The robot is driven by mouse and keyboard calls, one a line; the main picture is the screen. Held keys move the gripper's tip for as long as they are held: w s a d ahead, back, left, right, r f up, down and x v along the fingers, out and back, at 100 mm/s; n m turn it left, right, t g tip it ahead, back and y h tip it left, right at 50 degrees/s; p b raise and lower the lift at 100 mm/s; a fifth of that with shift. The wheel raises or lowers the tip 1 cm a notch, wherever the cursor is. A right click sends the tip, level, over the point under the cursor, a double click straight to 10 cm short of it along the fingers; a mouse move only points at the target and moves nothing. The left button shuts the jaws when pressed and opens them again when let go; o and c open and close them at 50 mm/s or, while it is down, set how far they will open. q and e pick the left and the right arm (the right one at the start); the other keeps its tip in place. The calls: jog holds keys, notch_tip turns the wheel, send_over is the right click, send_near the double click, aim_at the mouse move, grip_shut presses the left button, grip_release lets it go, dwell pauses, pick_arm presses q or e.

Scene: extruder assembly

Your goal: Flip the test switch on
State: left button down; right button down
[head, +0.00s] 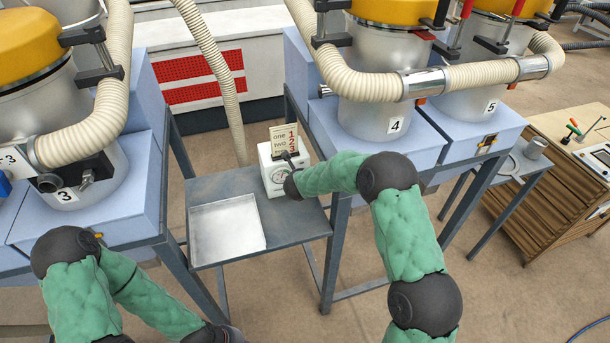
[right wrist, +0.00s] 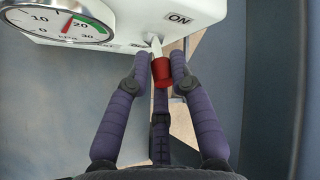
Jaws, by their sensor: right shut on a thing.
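The white test box (head: 268,168) with a round gauge stands on the grey table between the machines. In the right wrist view, its gauge (right wrist: 62,24) and an "ON" label (right wrist: 180,19) show. The test switch (right wrist: 163,72) is a pale lever with a red tip, projecting from the box's face below the "ON" label. My right gripper (right wrist: 164,60) is shut on the red tip, with a finger on either side. In the head view, my right gripper (head: 288,158) is small and dark against the box's front. My left gripper is outside the frame, below the bottom edge.
An empty metal tray (head: 226,228) lies on the grey table (head: 205,185), left of the box. A card with numbers (head: 284,137) stands at the box's top. Machines numbered 3 (head: 67,196) and 4 (head: 395,125) flank the table, with ribbed hoses above.

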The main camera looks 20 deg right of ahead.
jog(key=shift+w+r, duration=0.2)
jog(key=shift+r, duration=0.05)
jog(key=c, duration=1.2)
grip_release()
jog(key=shift+a, duration=0.1)
jog(key=shift+o, duration=0.2)
jog(key=shift+a, duration=0.1)
jog(key=shift+s, duration=0.15)
jog(key=v, duration=1.1)
jog(key=shift+s+r, duration=0.2)
jog(key=shift+s, duration=0.05)
jog(key=shift+a+f, duration=0.1)
